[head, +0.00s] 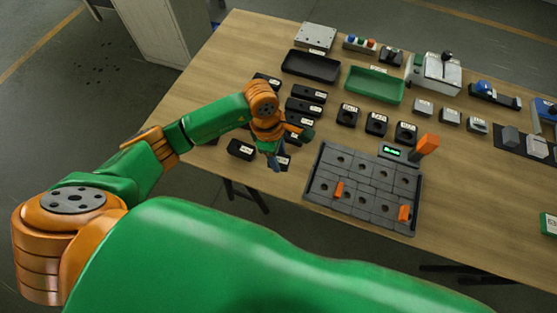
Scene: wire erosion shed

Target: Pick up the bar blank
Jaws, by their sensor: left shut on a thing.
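My left gripper (276,158) reaches in from the left and points down over the near-left part of the wooden table (203,140), beside several black labelled blocks. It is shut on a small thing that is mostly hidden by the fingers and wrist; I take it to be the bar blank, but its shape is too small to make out. I cannot tell whether it touches a holder or the table. My right gripper is not in view.
Black labelled blocks (303,106) stand right behind the gripper. A grey fixture plate (341,199) with orange pieces lies to its right. A black tray (310,67), a green tray (374,85) and a grey vise-like device (434,73) stand farther back. The table's front edge is close.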

